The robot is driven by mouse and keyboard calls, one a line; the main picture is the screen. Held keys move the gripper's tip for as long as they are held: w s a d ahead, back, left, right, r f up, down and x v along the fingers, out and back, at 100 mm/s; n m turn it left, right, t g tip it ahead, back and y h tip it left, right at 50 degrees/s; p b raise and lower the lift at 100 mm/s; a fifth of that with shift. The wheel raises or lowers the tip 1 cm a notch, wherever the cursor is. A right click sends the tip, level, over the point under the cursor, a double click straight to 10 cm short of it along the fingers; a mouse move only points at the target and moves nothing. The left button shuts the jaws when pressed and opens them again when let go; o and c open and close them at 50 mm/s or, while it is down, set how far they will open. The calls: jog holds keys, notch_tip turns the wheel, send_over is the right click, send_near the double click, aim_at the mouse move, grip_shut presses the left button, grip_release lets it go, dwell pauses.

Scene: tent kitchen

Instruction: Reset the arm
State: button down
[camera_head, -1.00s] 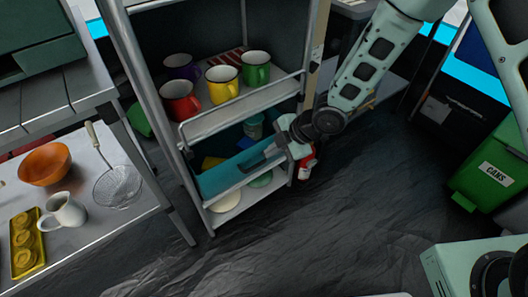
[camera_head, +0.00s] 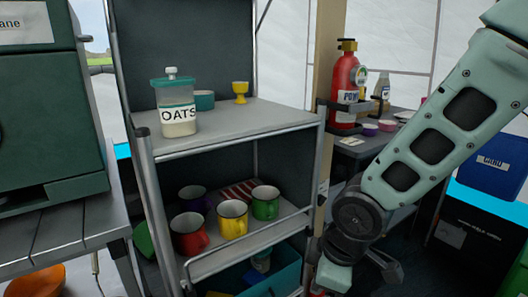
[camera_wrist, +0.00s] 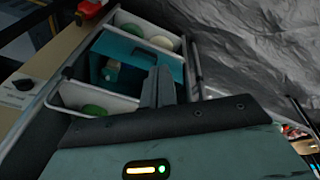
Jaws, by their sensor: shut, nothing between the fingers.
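My gripper (camera_wrist: 160,84) shows in the wrist view with its fingers together and nothing between them. It is in front of the shelf unit, with its fingers overlapping the teal bin (camera_wrist: 117,45) in the picture; I cannot tell the gap between them. In the head view, my arm comes down from the upper right along the right side of the shelf unit (camera_head: 230,125). My wrist is near the bottom edge there, and the fingertips are not clearly seen.
A jar labelled OATS (camera_head: 175,107), a teal cup (camera_head: 204,100) and a yellow egg cup (camera_head: 240,92) stand on the top shelf. Red (camera_head: 188,236), yellow (camera_head: 232,220), green (camera_head: 265,203) and purple (camera_head: 193,198) mugs stand below.

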jog(key=s+d+r+m+g+h, duration=0.1)
jog(key=s+d+r+m, duration=0.2)
jog(key=s, duration=0.5)
jog(key=s+d+r+m+g, duration=0.1)
jog(key=s+r+m, duration=0.3)
jog(key=s, duration=0.3)
notch_tip(320, 180, up, 27)
jog(key=p, duration=2.6)
jog(key=shift+p, duration=0.4)
